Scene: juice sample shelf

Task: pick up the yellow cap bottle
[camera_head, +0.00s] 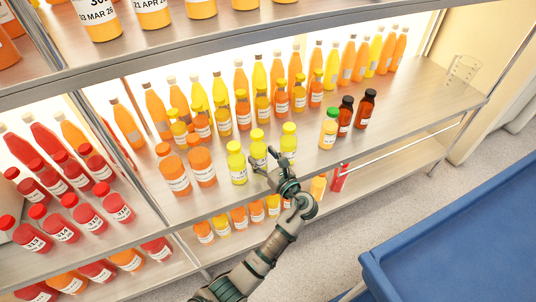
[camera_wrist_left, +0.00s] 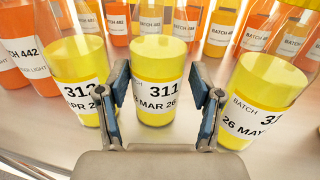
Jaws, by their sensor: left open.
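Three yellow cap bottles stand at the front edge of the middle shelf: a left one (camera_head: 237,164), a middle one (camera_head: 258,146) and a right one (camera_head: 288,142). My left gripper (camera_head: 268,164) is open in front of the middle one, and its arm comes up from below. In the left wrist view, the bottle labelled 311 (camera_wrist_left: 157,85) stands upright between the two open fingers (camera_wrist_left: 163,96). The bottle labelled 312 (camera_wrist_left: 80,72) is just left of the left finger, and another yellow one (camera_wrist_left: 258,100) is just right of the right finger. My right gripper is not in view.
Two orange cap bottles (camera_head: 202,166) stand to the left on the same shelf. Green and dark cap bottles (camera_head: 328,130) stand to the right, with rows of juice bottles behind. Bare shelf (camera_head: 420,100) lies at the right. A blue surface (camera_head: 460,240) is at lower right.

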